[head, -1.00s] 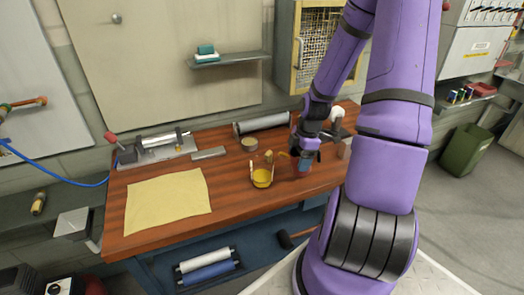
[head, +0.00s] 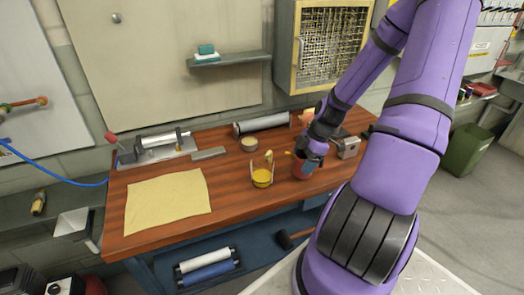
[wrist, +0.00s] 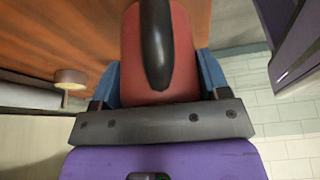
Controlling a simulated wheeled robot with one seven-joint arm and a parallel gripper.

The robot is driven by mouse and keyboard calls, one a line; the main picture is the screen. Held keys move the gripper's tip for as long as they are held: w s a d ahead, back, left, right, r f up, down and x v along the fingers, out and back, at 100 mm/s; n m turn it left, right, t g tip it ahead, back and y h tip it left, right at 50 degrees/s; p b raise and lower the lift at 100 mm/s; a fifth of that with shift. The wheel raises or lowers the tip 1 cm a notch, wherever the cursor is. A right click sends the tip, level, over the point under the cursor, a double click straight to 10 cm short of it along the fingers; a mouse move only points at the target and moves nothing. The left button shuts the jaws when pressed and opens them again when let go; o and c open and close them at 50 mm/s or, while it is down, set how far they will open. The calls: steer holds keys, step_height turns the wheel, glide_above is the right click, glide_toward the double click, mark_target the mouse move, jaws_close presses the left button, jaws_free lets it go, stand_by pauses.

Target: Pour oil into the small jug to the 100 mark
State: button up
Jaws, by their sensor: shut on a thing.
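A small clear jug (head: 262,178) with yellow oil in its lower part stands on the wooden bench in the head view. Its markings are too small to read. My gripper (head: 312,160) is shut on a red oil can (head: 303,170) just right of the jug, with a gap between them. The can looks roughly upright; I cannot tell whether its base touches the bench. In the wrist view the red can (wrist: 185,45) with its black handle (wrist: 156,45) sits between my blue fingers. My gripper hides part of the can in the head view.
A yellow cloth (head: 168,202) lies at the left of the bench (head: 225,205). A metal block (head: 347,148) stands right of my gripper. Bare wood lies between cloth and jug.

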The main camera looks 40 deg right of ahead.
mark_target(303, 154)
steer(key=shift+r, duration=1.55)
